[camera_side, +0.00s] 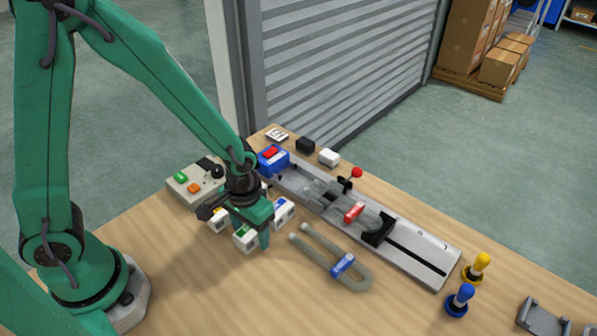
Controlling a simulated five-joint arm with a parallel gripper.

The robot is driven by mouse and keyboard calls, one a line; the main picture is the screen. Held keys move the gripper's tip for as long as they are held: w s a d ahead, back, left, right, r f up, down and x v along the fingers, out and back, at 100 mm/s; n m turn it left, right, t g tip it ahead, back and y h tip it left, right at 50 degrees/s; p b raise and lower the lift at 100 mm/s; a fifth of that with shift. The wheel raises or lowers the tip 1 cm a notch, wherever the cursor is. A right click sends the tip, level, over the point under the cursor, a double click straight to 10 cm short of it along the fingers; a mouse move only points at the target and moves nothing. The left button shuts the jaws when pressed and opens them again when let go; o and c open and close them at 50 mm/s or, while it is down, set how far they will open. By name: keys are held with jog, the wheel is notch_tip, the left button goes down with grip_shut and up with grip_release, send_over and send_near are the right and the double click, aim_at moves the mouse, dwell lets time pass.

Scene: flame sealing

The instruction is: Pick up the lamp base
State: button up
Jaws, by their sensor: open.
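My green gripper (250,230) is open, pointing down over a group of small white blocks with coloured faces. One finger comes down just right of the green-marked white block (246,238); whether they touch is not clear. A blue-marked white block (284,211) stands to the right of the gripper, and a yellow-marked white block (218,221) stands to its left. The gripper partly hides the group. I cannot tell which object is the lamp base. A pale U-shaped tube (318,262) with a blue piece (343,265) lies on the table to the right.
A long grey metal fixture (425,250) with a red clamp crosses the wooden table (215,290) behind the tube. A control box (185,192) stands to the left. Yellow (478,267) and blue (461,299) knobbed pieces stand at right. The table's front middle is clear.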

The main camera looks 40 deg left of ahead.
aim_at(250, 229)
dwell(0.4)
jog(key=c, duration=1.1)
jog(key=shift+r, duration=0.1)
jog(key=shift+r, duration=2)
jog(key=s+d+r, duration=0.2)
jog(key=s, duration=0.1)
jog(key=s+d+r, duration=0.2)
jog(key=s+d, duration=0.1)
jog(key=s+d+r, duration=0.2)
jog(key=shift+s+d+r, duration=0.35)
jog(key=shift+s+r, duration=0.05)
jog(key=shift+w, duration=0.1)
